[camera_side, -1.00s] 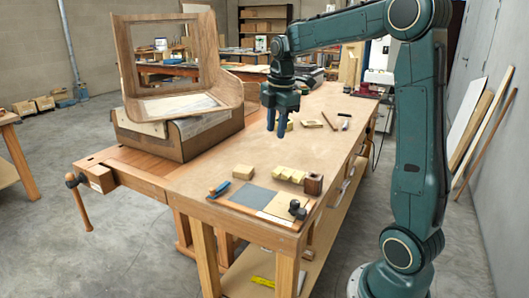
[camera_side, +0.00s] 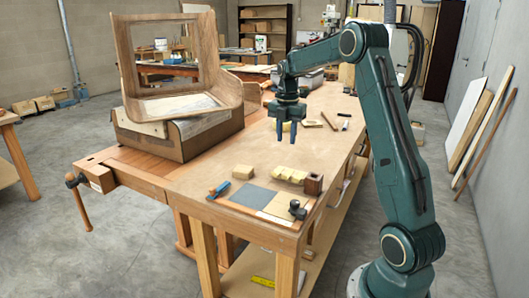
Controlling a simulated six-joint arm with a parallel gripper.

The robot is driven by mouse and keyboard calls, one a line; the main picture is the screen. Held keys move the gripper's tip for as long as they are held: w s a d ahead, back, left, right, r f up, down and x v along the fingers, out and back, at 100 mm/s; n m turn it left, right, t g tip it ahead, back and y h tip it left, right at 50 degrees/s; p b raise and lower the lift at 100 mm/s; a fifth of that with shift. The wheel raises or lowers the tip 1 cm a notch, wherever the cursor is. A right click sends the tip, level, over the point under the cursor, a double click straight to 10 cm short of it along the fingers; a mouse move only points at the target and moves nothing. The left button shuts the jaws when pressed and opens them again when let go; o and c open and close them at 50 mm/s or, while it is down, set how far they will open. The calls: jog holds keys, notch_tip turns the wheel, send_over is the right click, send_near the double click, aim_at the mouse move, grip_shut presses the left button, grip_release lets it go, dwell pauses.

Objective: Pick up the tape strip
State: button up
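My gripper (camera_side: 286,135) hangs over the middle of the workbench (camera_side: 215,183), fingers pointing down and apart, with nothing seen between them. I cannot pick out a tape strip for certain. A row of pale yellow pieces (camera_side: 290,174) lies near the bench's front right, below my gripper in the picture and apart from it. A tan block (camera_side: 243,172) lies to their left. A grey sheet (camera_side: 254,195) lies on a board at the front edge, with a tan piece (camera_side: 281,205) beside it.
A bent wooden shell (camera_side: 128,60) stands on a brown box-like form (camera_side: 170,145) at the left. A blue-handled tool (camera_side: 219,189), a dark brown block (camera_side: 313,184) and a small black tool (camera_side: 298,210) lie near the front. Sticks lie farther back. The bench middle is clear.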

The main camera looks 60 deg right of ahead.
send_over(285, 178)
jog(key=f, duration=0.8)
jog(key=shift+w+d, duration=0.2)
jog(key=shift+d, duration=0.05)
jog(key=shift+a+f, duration=0.15)
jog(key=shift+f, duration=1.15)
jog(key=shift+a+f, duration=0.1)
jog(key=shift+f, duration=1.2)
jog(key=c, duration=0.5)
